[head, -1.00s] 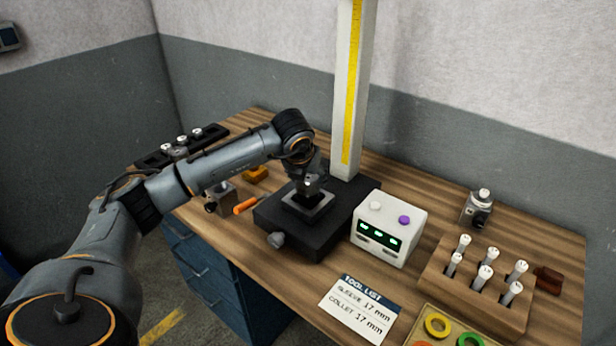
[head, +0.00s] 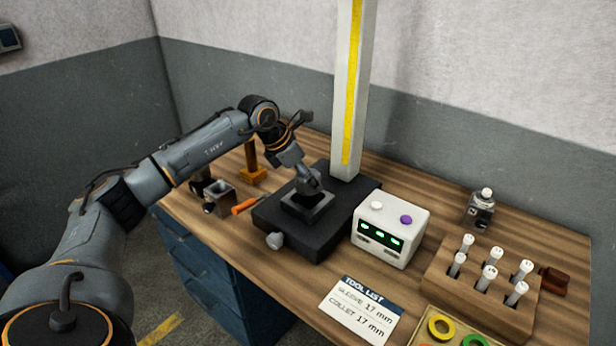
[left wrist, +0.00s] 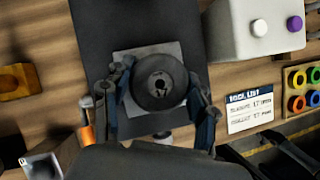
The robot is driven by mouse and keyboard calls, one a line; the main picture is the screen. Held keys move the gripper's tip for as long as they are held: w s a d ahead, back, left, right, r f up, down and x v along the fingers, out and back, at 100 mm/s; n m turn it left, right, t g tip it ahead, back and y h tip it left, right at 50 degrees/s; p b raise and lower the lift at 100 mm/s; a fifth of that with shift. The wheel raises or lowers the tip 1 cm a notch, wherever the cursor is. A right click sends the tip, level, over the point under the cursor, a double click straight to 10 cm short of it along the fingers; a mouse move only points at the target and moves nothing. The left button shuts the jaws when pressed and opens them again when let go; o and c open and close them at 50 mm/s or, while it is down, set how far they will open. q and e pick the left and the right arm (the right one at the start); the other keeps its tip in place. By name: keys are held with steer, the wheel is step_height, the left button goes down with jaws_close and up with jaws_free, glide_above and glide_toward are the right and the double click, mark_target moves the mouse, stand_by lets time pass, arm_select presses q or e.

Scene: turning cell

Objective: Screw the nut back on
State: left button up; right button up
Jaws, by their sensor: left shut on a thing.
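My left gripper (head: 312,184) comes down at a tilt over the black stand (head: 270,213) on the bench. In the left wrist view, its two fingers (left wrist: 162,92) sit on either side of a round dark nut (left wrist: 150,99), shut on it. The nut has a hole in its middle and a "17" shows there. Under it is a square grey plate (left wrist: 176,50) on the stand. In the head view the gripper hides most of the nut, so I cannot tell how far down it sits. My right gripper is not in view.
A white box (head: 389,236) with green displays stands right of the stand. A wooden holder (head: 460,282) with several white-topped pieces is farther right. A tall pillar (head: 347,90) rises behind. An orange-handled tool (head: 243,207) and a grey block (head: 219,197) lie left. Bench behind the box is clear.

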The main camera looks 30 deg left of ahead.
arm_select(q)
steer(key=o, duration=1.3)
steer(key=shift+o, duration=0.2)
steer(key=shift+r, duration=0.15)
steer(key=v, duration=1.1)
steer(key=shift+s+a+r, duration=0.15)
steer(key=shift+a+r, duration=0.1)
steer(key=shift+r, duration=0.1)
